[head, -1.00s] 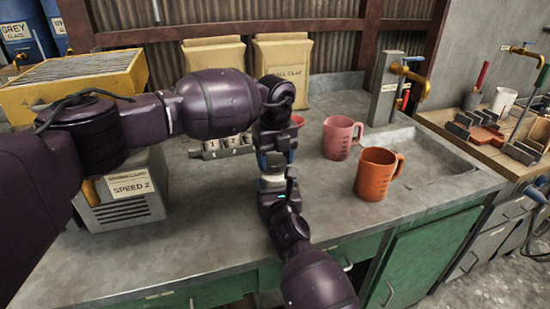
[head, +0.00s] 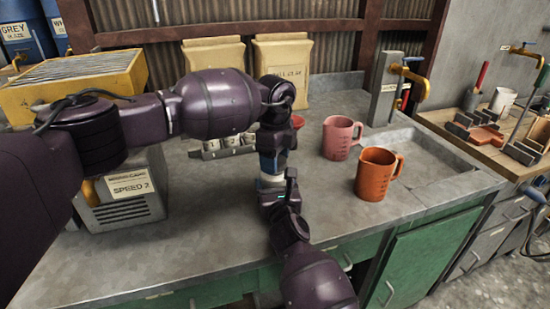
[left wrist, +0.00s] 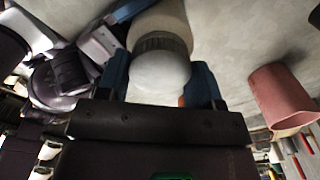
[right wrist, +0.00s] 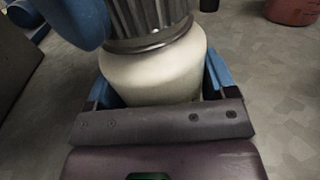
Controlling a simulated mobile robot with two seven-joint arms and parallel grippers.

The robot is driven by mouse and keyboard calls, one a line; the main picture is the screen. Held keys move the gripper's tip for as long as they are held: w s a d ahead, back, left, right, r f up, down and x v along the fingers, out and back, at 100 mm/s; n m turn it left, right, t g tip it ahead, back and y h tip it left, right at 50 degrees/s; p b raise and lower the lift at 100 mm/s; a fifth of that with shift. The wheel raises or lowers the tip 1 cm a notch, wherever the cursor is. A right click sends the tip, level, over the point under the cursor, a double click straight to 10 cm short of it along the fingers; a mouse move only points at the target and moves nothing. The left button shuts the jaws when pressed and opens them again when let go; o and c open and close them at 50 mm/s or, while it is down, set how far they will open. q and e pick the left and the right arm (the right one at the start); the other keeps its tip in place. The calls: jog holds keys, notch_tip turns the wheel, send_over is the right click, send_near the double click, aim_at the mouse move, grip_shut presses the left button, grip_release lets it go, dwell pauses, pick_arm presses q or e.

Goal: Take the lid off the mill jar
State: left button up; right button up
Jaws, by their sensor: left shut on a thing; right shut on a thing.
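The mill jar has a cream body (right wrist: 155,75), also showing as a pale patch between my grippers in the head view (head: 271,181). Its lid has a ribbed grey band (right wrist: 150,18) and a pale rounded top (left wrist: 160,75). The lid sits on the jar. My left gripper (left wrist: 160,68) is shut on the lid from above, its blue fingers on either side. My right gripper (right wrist: 160,82) is shut around the jar's body, below the ribbed band. In the head view my grippers hide most of the jar. I cannot tell whether its base touches the bench.
A pink jug (head: 339,138) and an orange jug (head: 377,175) stand to the right on the grey bench (head: 215,215). A block of numbered weights (head: 225,146) is behind. The "SPEED 2" machine (head: 125,195) is at left. A sink basin (head: 430,155) is at right.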

pick_arm(q)
jog(key=shift+r, duration=0.25)
jog(key=shift+r, duration=0.7)
jog(key=shift+r, duration=0.25)
jog(key=shift+r, duration=1.95)
pick_arm(e)
jog(key=o, duration=1.7)
jog(key=shift+c, duration=0.2)
